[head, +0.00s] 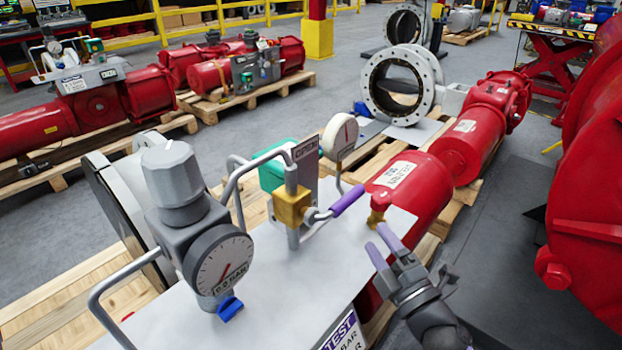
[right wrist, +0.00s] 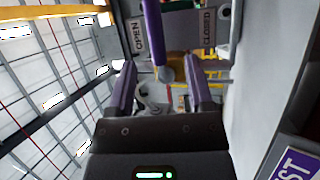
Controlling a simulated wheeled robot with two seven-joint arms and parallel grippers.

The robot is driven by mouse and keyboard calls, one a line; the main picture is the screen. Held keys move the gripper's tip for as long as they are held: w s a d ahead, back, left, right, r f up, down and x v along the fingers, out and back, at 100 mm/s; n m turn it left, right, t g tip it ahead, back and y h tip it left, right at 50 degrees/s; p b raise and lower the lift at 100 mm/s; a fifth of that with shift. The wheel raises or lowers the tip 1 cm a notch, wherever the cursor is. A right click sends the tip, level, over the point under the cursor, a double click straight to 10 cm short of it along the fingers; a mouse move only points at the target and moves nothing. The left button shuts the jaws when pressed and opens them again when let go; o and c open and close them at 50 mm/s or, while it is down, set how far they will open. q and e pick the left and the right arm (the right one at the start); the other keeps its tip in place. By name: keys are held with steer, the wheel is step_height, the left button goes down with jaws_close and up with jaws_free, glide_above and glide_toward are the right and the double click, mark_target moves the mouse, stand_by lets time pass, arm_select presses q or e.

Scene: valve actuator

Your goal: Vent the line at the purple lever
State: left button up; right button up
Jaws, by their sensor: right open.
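The purple lever (head: 348,199) sticks out from a brass valve block (head: 292,206) on the grey panel in the head view. In the right wrist view the purple lever (right wrist: 153,32) comes down from the top edge, near plates reading OPEN (right wrist: 138,38) and CLOSED (right wrist: 208,28). My right gripper (head: 382,245) is open and empty, just right of and below the lever in the head view, with a visible gap. In the right wrist view the lever's lower end appears between the open fingers of my right gripper (right wrist: 163,64). My left gripper is not in view.
A pressure gauge (head: 219,264) on a grey regulator stands left on the panel (head: 285,285). A smaller white gauge (head: 341,137) stands behind the lever. A bent metal rail (head: 238,180) passes beside the valve block. A red cylinder (head: 412,185) lies just behind my right gripper.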

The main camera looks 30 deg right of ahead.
mark_target(350, 197)
steer(key=x, duration=1)
steer(key=shift+a+r+b, duration=0.1)
steer(key=shift+r+b, duration=0.25)
jaws_close()
stand_by(0.6)
